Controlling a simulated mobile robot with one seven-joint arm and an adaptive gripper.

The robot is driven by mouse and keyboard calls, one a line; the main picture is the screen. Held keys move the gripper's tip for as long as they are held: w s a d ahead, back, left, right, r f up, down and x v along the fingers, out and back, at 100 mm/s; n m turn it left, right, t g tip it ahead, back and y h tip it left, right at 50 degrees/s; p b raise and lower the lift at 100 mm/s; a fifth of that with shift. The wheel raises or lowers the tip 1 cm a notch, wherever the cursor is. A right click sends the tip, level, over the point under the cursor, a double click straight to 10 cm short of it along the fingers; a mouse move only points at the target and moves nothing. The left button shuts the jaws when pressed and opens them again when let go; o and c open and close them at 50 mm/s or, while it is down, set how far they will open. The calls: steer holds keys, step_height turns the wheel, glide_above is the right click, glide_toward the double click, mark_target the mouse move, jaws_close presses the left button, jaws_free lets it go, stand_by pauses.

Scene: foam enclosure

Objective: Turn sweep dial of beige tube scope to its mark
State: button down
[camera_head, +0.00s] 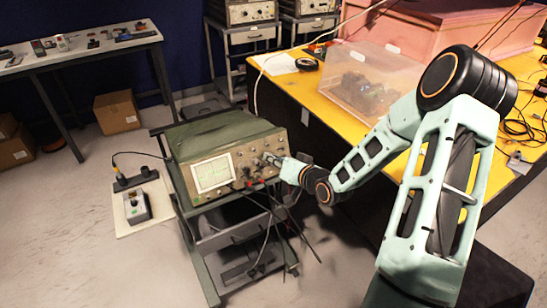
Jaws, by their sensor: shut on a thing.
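The beige tube scope (238,170) stands on a dark green cart, its beige front panel facing me and a green cover over its top. Its pale screen (211,174) is on the left of the panel, with several knobs to the right. My gripper (270,160) is at the upper right of the panel, shut on a knob there, which I take to be the sweep dial. The gripper hides most of that knob. Its pointer and mark are too small to make out.
Dark cables hang from the scope's front over the cart (205,270). A yellow table (300,84) with a clear box (373,80) stands close behind on the right. A grey control box (137,206) sits on a board at the left.

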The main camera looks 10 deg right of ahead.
steer(key=m+p, duration=0.1)
steer(key=m, duration=0.4)
steer(key=shift+m, duration=0.4)
stand_by(0.4)
steer(key=c, duration=2.1)
jaws_free()
steer(key=shift+s+d, duration=0.1)
steer(key=v, duration=1.1)
steer(key=shift+s+d, duration=0.2)
steer(key=shift+s, duration=0.2)
steer(key=shift+f, duration=0.1)
